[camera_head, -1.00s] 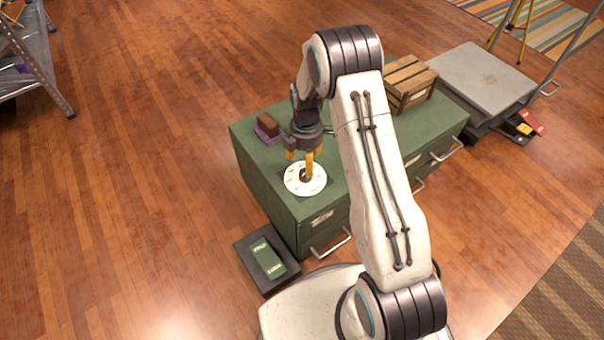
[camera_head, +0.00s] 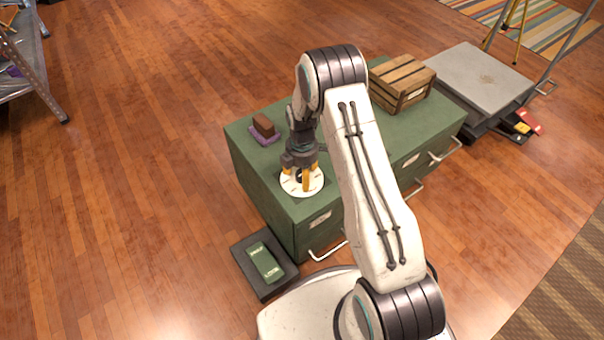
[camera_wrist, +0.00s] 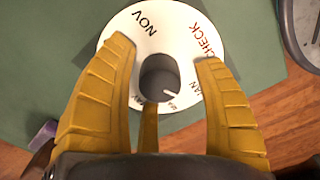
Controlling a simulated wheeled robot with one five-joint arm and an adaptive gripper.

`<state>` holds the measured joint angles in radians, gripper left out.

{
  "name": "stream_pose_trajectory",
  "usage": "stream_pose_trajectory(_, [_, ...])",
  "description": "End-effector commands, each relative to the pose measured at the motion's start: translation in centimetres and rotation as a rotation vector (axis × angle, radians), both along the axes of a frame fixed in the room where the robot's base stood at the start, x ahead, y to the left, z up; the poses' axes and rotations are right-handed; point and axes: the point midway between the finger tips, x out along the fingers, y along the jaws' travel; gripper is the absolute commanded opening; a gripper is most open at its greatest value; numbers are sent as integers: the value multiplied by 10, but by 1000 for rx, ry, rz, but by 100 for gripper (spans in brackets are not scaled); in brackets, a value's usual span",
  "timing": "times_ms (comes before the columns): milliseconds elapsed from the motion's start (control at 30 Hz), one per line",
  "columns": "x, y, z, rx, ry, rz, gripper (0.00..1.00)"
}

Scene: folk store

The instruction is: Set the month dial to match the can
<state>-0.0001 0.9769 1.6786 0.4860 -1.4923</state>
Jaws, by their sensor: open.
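The white month dial (camera_head: 288,187) lies on the near left end of the green cabinet top. In the wrist view the dial (camera_wrist: 150,25) shows NOV, a red CHECK, JAN and a partly hidden MAY or MAR label. Its dark round knob (camera_wrist: 158,75) has a white mark pointing to the lower right, near a partly hidden label. My gripper (camera_head: 303,186) is right over the dial, its yellow fingers (camera_wrist: 162,75) open and spread around the knob. A green can-like block (camera_head: 265,262) with pale lettering, unreadable here, lies on a dark tray below the cabinet.
The green cabinet (camera_head: 350,150) also carries a brown block on a purple base (camera_head: 264,130) and a wooden crate (camera_head: 402,82). Open drawer handles stick out at its front. A grey platform cart (camera_head: 480,75) stands beyond.

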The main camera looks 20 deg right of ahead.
Motion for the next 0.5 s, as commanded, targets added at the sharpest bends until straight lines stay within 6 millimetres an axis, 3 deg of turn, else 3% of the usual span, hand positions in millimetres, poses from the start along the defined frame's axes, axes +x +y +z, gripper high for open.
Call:
stream_pose_trajectory(67, [0,0,0,0,0,0,63])
stream_pose_trajectory(500, [0,0,0,0,0,0,23])
